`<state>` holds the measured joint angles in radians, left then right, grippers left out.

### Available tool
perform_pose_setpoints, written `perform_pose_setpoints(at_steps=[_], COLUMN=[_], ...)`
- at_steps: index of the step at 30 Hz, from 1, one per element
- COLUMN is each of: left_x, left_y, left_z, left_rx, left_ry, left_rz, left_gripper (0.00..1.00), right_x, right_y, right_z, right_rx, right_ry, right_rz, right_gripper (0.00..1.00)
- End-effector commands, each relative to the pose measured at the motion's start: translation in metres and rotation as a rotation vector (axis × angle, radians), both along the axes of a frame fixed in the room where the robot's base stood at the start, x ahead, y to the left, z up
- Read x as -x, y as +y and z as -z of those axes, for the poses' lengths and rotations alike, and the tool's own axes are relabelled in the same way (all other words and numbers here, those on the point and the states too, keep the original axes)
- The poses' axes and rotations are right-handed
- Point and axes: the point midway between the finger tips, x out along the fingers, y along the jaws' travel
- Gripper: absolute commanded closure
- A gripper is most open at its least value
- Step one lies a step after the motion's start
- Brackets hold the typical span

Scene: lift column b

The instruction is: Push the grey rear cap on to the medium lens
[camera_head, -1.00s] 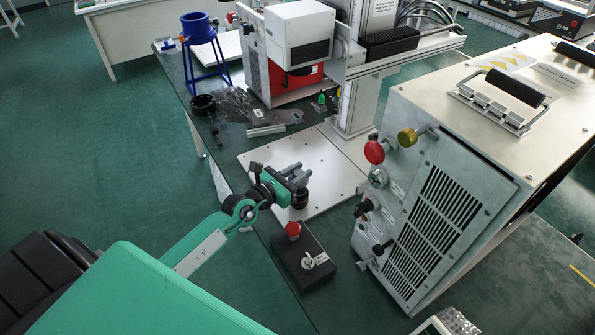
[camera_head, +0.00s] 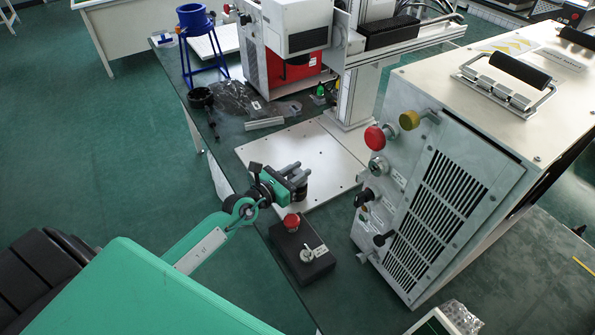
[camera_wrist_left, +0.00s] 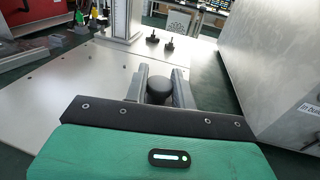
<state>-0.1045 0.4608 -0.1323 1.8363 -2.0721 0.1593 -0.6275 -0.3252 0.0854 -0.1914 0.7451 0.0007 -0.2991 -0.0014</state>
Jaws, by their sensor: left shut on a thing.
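My left gripper (camera_head: 298,178) is over the near edge of the white plate, its fingers pointing away from the arm. In the left wrist view its two grey fingers (camera_wrist_left: 159,86) are shut on both sides of a dark grey round piece, which looks like the grey rear cap (camera_wrist_left: 159,92). In the head view a black, upright round body shows just under the fingers, perhaps the medium lens (camera_head: 300,194). The fingers hide most of it, and I cannot tell whether cap and lens touch. My right gripper is not in view.
A black box (camera_head: 302,252) with a red button stands close in front of the gripper. A large cabinet (camera_head: 425,215) with knobs rises to the right. The white plate (camera_head: 320,150) is mostly bare up to the lift column (camera_head: 359,95). Two small dark knobs (camera_wrist_left: 160,41) show farther off.

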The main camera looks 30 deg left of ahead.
Motion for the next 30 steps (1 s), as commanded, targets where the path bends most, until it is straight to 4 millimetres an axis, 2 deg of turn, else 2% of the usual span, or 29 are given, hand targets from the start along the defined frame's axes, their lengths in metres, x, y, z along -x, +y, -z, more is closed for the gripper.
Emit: perform_pose_setpoints(at_steps=[8, 13, 16, 30], left_x=[0.000, 0.000, 0.000, 0.000], left_y=[0.000, 0.000, 0.000, 0.000], left_z=[0.000, 0.000, 0.000, 0.005], left_rx=[0.002, 0.001, 0.001, 0.000], left_ry=[0.001, 0.000, 0.000, 0.000], left_rz=[0.000, 0.000, 0.000, 0.000], left_gripper=[0.96, 0.96, 0.96, 0.96], right_x=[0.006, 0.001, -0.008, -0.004], right_y=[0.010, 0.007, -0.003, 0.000], right_z=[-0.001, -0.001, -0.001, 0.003], right_rx=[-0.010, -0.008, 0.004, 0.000], right_ry=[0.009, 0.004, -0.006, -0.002], right_rz=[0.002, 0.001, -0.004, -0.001], right_gripper=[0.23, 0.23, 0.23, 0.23])
